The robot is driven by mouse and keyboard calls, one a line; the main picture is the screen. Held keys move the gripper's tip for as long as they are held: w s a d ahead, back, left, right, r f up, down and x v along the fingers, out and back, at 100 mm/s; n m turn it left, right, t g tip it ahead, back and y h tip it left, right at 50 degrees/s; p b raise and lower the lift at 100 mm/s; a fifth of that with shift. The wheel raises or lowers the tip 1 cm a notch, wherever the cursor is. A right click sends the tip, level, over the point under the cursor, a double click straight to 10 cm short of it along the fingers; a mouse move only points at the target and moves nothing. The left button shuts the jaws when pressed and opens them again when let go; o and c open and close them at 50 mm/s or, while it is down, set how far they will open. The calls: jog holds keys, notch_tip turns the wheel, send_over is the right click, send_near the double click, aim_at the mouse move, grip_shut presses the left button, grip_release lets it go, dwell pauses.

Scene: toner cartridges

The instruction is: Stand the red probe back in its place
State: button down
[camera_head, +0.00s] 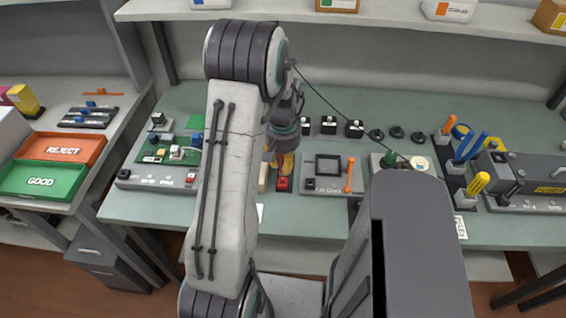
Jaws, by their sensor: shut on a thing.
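My gripper (279,160) points down over the workbench, close behind my upright arm link, which hides part of it. It is shut on the red probe (285,158), of which only a small reddish part shows between the fingers. The probe's lower end and its exact tilt cannot be made out. Just below the gripper is a small dark block with a red top (283,183). I cannot tell whether the probe touches it.
A grey fixture (318,184) with an upright orange handle (349,175) stands just right. A circuit board (165,150) lies left. Blue and yellow tools (470,147) stand right, beside a grey machine (540,172). Reject (62,148) and good (42,180) trays are far left.

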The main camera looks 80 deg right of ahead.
jog(key=shift+f, duration=0.3)
jog(key=shift+f+b, duration=0.3)
jog(key=shift+b, duration=0.15)
jog(key=shift+f+b, duration=1.1)
jog(key=shift+f, duration=0.05)
dwell(1.2)
jog(key=c, duration=1.1)
grip_release()
jog(key=shift+r, duration=0.1)
notch_tip(320, 180, up, 12)
jog(key=shift+f, duration=0.1)
